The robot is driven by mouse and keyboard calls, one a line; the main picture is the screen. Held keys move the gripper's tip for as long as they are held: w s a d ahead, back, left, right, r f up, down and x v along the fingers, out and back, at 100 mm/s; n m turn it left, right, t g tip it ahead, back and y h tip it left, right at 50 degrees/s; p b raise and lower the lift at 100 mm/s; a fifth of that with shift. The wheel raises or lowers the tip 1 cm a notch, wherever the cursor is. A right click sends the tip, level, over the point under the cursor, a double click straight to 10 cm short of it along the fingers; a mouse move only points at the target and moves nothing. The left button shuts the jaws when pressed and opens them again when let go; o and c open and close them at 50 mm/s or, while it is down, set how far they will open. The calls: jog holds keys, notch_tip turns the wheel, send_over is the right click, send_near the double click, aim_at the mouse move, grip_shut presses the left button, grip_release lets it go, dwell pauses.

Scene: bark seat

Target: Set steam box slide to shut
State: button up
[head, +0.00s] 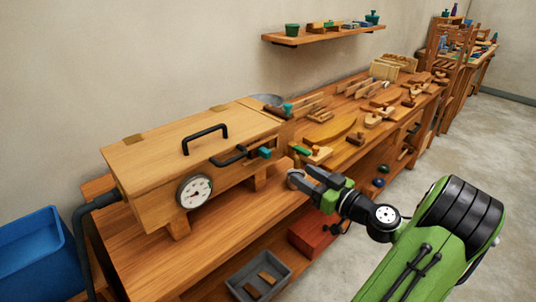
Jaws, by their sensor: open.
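The steam box (148,156) is a long wooden box on feet on the workbench at left centre. It has a black handle on its lid (205,138), a round white dial gauge (194,191) on its front, and a black hose at its left end. A black bar handle (229,158) and a teal block (262,153) sit near the front's right end; I cannot tell which is the slide or its position. My gripper (298,177) is open, right of and nearer than the teal block, apart from it. Nothing shows between its fingers.
The bench (240,216) right of the box holds several wooden pieces and tools. A grey tray (258,276) and a red box (312,238) lie on the lower shelf. A blue bin (32,255) stands at left. A wall shelf (325,34) hangs behind. Floor at right is clear.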

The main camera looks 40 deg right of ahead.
aim_at(269, 155)
jog(key=w, duration=1.3)
jog(key=shift+w+a+p, duration=0.15)
jog(key=shift+w+p, duration=0.15)
jog(key=shift+p, duration=0.05)
jog(key=shift+c, duration=0.5)
grip_shut()
